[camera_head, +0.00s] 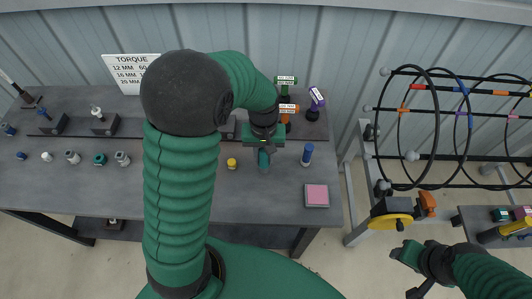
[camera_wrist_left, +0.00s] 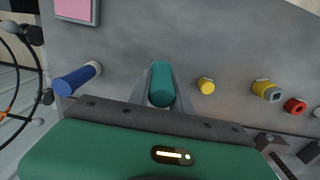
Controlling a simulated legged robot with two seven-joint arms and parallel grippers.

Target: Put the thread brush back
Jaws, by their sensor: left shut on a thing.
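My left gripper (camera_head: 264,148) is over the grey bench, shut on a teal cylinder (camera_wrist_left: 161,84). The cylinder stands between the two fingers in the left wrist view; its lower end is hidden. It also shows just below the gripper in the head view (camera_head: 264,159). I cannot tell whether it is the thread brush. A blue cylinder with a pale end (camera_head: 308,153) is on the bench to the right of this gripper, and it also shows in the left wrist view (camera_wrist_left: 76,80). My right gripper (camera_head: 404,270) is open and empty, low at the right, away from the bench.
The grey bench (camera_head: 240,200) holds a yellow piece (camera_head: 232,163), a pink pad (camera_head: 316,195), several small fittings at left and labelled tools at the back. A torque sign (camera_head: 130,70) stands behind. A wire cage of black rings (camera_head: 409,180) is at right.

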